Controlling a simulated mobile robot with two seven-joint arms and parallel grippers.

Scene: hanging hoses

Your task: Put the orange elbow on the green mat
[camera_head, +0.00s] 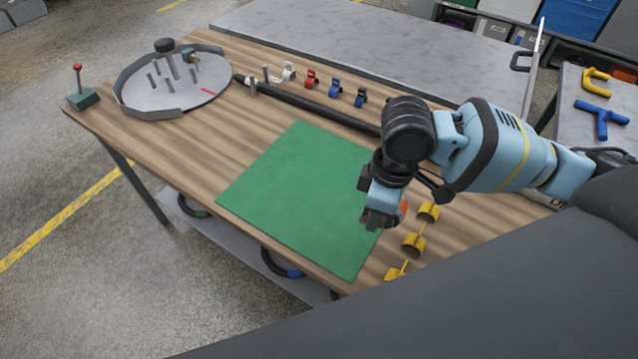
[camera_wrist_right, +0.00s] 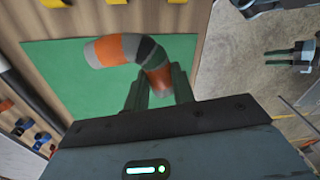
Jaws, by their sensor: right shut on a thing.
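The orange elbow is a bent orange pipe with grey and dark bands. My right gripper (camera_head: 378,221) is shut on it. In the right wrist view the elbow (camera_wrist_right: 118,49) sticks out from between the fingers (camera_wrist_right: 159,92), with the mat behind it. In the head view only a bit of the elbow (camera_head: 403,206) shows beside the gripper; the rest is hidden. The green mat (camera_head: 297,190) lies flat and bare on the wooden table, and the gripper is over its right edge. A dark two-pronged part (camera_wrist_right: 290,56) in the wrist view may be my left gripper; I cannot tell.
Yellow clips (camera_head: 414,242) stand along the table right of the mat. A black hose (camera_head: 310,104) lies behind the mat, with small coloured clips beyond it. A round grey tray with pegs (camera_head: 155,103) is at far left.

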